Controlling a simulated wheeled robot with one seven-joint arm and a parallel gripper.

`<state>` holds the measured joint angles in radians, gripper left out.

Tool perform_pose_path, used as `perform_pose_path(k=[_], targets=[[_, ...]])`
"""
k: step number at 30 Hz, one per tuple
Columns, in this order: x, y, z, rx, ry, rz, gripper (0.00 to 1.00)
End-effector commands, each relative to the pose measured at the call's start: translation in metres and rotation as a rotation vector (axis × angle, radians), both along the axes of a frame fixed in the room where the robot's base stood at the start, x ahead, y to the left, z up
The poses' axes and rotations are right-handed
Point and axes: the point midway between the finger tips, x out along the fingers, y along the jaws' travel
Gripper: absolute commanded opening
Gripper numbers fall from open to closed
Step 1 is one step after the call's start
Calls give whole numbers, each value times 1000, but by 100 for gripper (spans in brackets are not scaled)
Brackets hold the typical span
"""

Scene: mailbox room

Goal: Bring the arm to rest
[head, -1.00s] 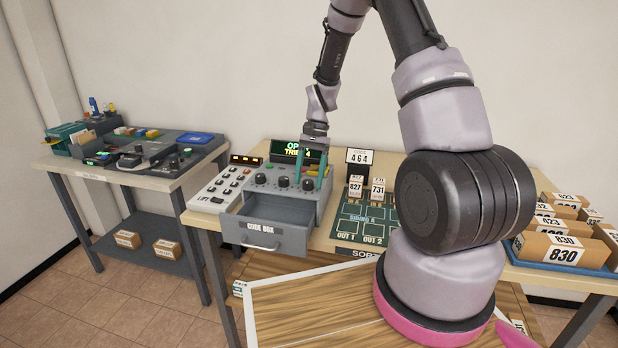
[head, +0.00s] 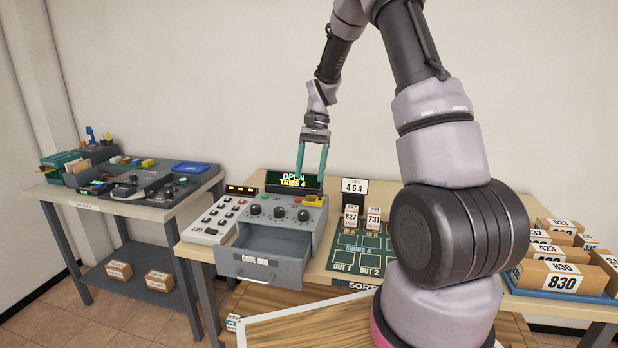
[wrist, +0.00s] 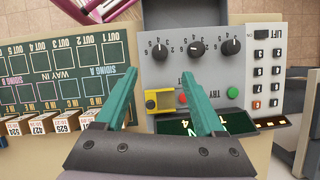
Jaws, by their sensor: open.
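My gripper (head: 313,153) is open and empty, with two teal fingers pointing down above the back of the grey code box (head: 306,225). The wrist view shows its fingers (wrist: 156,88) apart, over the box's control panel, with no object between them. The code box has its drawer (head: 262,262) pulled out, and the inside that shows looks empty. Its display (head: 293,181) reads OPEN, TRIES 4. My arm rises from the right foreground and bends over to the box, hiding part of the table.
A keypad marked LIFT (head: 212,217) stands left of the box. Parcels (head: 562,276) fill a blue tray at right. A side table (head: 150,210) stands at left.

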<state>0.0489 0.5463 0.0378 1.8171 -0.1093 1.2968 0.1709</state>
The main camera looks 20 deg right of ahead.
Motion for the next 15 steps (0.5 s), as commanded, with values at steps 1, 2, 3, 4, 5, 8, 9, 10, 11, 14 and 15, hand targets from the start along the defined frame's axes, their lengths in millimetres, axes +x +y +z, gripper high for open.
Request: perform_pose_path(k=[1, 2, 3, 4, 5, 8, 9, 10, 11, 14, 15], targets=[[0, 0, 0, 0, 0, 0, 71], [0, 0, 0, 0, 0, 0, 71], [0, 0, 0, 0, 0, 0, 71], [0, 0, 0, 0, 0, 0, 71], [0, 0, 0, 0, -1, 1, 71], [-2, 0, 9, -2, -21, 5, 71], [-4, 0, 17, -3, -38, 9, 71], [-6, 0, 25, -4, -54, 13, 71], [-9, 0, 34, -6, -74, 18, 71], [-24, -1, 70, -12, -159, 42, 71], [-32, -1, 86, -16, -198, 51, 71]])
